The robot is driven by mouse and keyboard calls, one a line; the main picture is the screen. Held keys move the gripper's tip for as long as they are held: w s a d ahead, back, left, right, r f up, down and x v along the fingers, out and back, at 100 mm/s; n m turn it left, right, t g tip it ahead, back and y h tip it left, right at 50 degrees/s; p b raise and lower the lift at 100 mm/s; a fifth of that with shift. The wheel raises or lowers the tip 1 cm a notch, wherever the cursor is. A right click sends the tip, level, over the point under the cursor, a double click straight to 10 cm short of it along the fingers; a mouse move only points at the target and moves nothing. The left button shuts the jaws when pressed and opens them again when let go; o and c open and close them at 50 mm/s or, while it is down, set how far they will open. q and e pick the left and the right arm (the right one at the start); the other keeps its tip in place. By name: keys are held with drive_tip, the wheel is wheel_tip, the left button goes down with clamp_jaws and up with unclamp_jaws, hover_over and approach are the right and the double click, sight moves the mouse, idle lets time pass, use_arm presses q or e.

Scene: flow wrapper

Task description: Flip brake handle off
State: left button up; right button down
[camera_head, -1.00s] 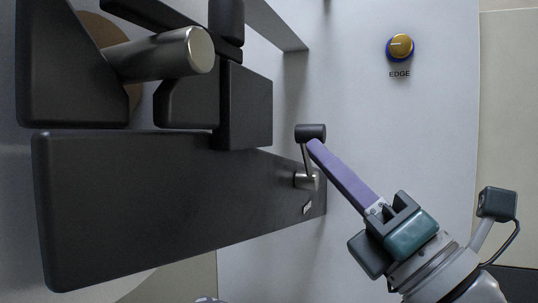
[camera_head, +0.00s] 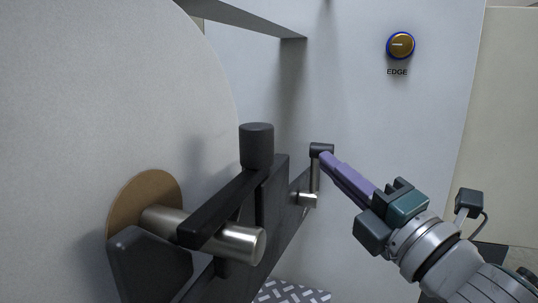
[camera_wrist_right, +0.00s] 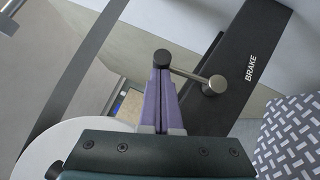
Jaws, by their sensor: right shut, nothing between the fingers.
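The brake handle is a small lever with a black knob (camera_head: 321,149) on a thin metal arm and a metal pivot (camera_head: 307,199). In the head view its knob is above the pivot. In the right wrist view the knob (camera_wrist_right: 162,57) is left of the pivot (camera_wrist_right: 214,85), on a black bar (camera_wrist_right: 236,75) marked BRAKE. My right gripper (camera_head: 325,158) has its purple fingers shut and empty. Its tips (camera_wrist_right: 162,70) are right at the knob; whether they touch cannot be told. My left gripper is out of view.
A large metal shaft (camera_head: 240,243) and a black crank arm with an upright knob (camera_head: 256,146) stand left of the handle. A knob marked EDGE (camera_head: 400,45) is on the pale panel at the upper right. The panel between is clear.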

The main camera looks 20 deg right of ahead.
drive_tip(key=w+d+r+m+g+h+p, duration=0.1)
drive_tip(key=w+d+m+g+p, duration=0.2)
drive_tip(key=p, duration=0.8)
drive_tip(key=w+m+g, duration=0.2)
drive_tip(key=shift+w+d+m+p, duration=0.15)
drive_tip(key=shift+d+m+p, duration=0.1)
drive_tip(key=shift+m+p, duration=0.15)
